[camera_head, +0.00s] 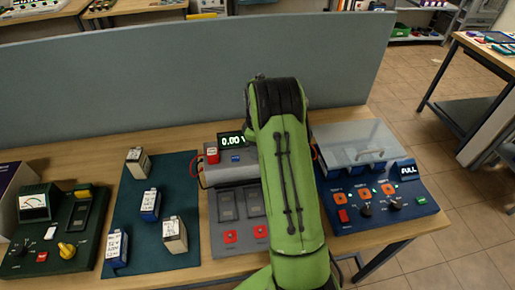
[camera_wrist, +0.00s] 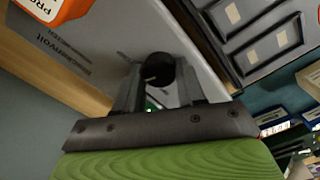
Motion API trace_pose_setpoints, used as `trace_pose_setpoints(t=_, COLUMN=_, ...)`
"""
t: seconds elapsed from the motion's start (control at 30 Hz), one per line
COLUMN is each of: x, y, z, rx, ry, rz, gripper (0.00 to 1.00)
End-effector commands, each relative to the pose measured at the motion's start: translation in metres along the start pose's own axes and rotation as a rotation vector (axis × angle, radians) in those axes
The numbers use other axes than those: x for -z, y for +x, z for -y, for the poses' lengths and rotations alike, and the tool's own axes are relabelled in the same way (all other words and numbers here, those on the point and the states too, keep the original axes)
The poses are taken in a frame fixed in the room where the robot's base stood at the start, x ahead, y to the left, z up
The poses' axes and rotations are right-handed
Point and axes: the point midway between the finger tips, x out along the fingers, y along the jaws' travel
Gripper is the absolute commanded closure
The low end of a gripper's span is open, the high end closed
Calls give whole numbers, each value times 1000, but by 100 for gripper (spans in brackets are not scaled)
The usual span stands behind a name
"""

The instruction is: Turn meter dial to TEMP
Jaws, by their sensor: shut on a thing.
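The grey meter (camera_head: 235,172) stands on the bench with a lit display (camera_head: 232,142) reading 0.00 V. In the wrist view its pale grey face (camera_wrist: 110,45) fills the upper left, with printed lettering. The round black dial (camera_wrist: 157,68) has a short white mark. My gripper (camera_wrist: 158,82) is shut on the dial, with one finger on each side of it. Position labels around the dial, including TEMP, cannot be read. In the head view my green arm hides the gripper and the dial.
A red-orange block (camera_head: 212,154) sits at the meter's left end. A slotted tester panel (camera_head: 225,235) lies in front of the meter. Batteries stand on a dark mat (camera_head: 183,185) to the left. A blue control box (camera_head: 365,210) is on the right, a grey partition (camera_head: 130,75) behind.

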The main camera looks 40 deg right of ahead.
Motion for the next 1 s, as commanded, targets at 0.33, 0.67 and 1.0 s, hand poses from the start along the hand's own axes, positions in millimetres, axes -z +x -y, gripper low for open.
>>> trace_pose_setpoints(t=0.33, x=0, y=-1, z=-1, rx=-3, ry=315, rz=-1, gripper=91)
trace_pose_setpoints(t=0.67, x=0, y=-1, z=-1, rx=-3, ry=521, rz=-1, gripper=91)
trace_pose_setpoints(t=1.0, x=0, y=-1, z=-1, rx=-2, ry=603, rz=-1, gripper=91)
